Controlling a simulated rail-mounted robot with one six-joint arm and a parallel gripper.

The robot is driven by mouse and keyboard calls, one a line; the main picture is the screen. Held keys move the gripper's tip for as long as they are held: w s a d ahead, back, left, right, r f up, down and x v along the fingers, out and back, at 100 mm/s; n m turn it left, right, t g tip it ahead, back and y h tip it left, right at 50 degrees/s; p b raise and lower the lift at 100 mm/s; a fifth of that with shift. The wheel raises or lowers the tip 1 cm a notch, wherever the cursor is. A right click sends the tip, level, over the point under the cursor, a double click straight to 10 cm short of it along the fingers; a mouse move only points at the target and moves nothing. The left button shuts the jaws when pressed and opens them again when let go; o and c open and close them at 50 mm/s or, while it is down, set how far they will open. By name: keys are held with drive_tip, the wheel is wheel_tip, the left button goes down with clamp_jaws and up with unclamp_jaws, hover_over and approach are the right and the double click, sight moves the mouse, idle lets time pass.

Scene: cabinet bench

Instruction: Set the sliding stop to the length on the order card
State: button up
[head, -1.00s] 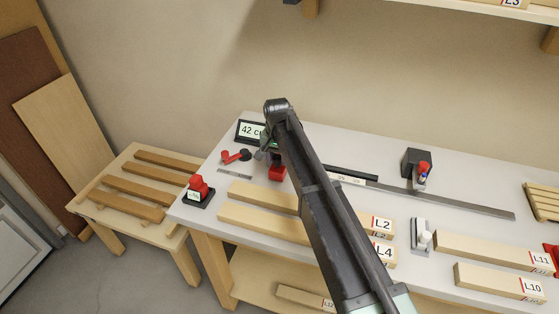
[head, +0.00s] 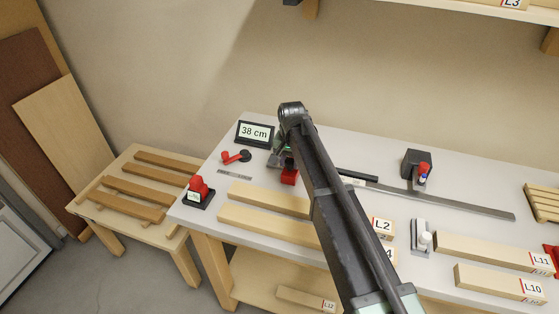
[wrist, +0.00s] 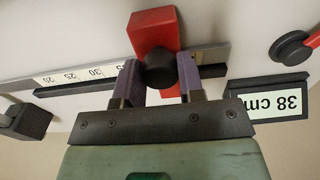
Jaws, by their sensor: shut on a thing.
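The sliding stop is a red block (wrist: 152,30) with a black knob (wrist: 161,70), sitting on the metal rail. In the wrist view my gripper (wrist: 161,84) is shut on the knob, one finger on each side. In the head view the red stop (head: 289,176) shows just below my gripper (head: 279,158), partly hidden by my arm. The rail's white scale (wrist: 82,75) shows marks 20, 25 and a partly covered number beside the gripper. The display (head: 255,132) reads 38 cm and also shows in the wrist view (wrist: 270,103).
A red lever with a black hub (head: 237,157) lies near the display. A red device with a small label (head: 198,192) stands at the bench's left corner. Pale wood pieces (head: 268,200) lie in front of the rail. A black block (head: 416,163) stands behind the rail at right.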

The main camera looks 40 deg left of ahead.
drive_tip(key=shift+w+d, duration=0.25)
drive_tip(key=shift+d, duration=0.45)
drive_tip(key=shift+w+d, duration=0.2)
drive_tip(key=shift+d, duration=0.45)
drive_tip(key=o, duration=0.8)
drive_tip(key=shift+c, duration=0.2)
wheel_tip(320, 180, up, 9)
drive_tip(key=p, duration=0.9)
